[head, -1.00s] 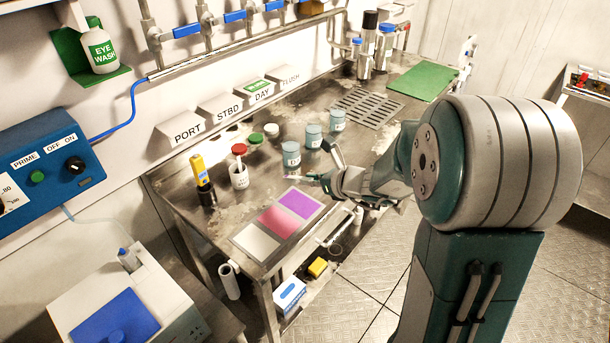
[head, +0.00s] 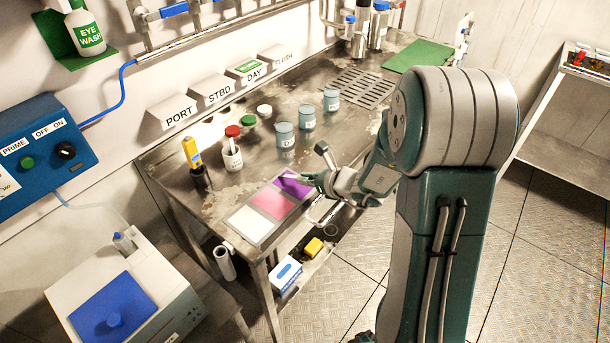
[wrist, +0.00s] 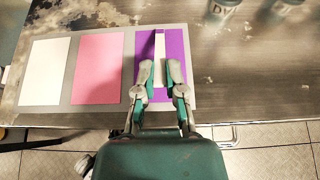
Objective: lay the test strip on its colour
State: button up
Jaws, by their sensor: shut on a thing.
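The colour card (wrist: 130,60) lies flat on the steel bench, with a white patch (wrist: 45,72), a pink patch (wrist: 99,68) and a purple patch (wrist: 142,50). My gripper (wrist: 161,70) is shut on the test strip (wrist: 160,47), a thin pale strip with a dark purple far end. In the wrist view the strip lies over the purple patch, pointing away from me. I cannot tell whether it touches the card. In the head view my gripper (head: 314,179) is at the purple end of the card, at the bench's front edge.
A shelf below holds a white-and-blue box (head: 286,275) and a yellow block (head: 313,247).

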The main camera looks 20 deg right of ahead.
jog(key=o, duration=0.7)
jog(key=shift+a, duration=0.15)
jog(key=shift+o, duration=0.2)
jog(key=shift+r, duration=4.5)
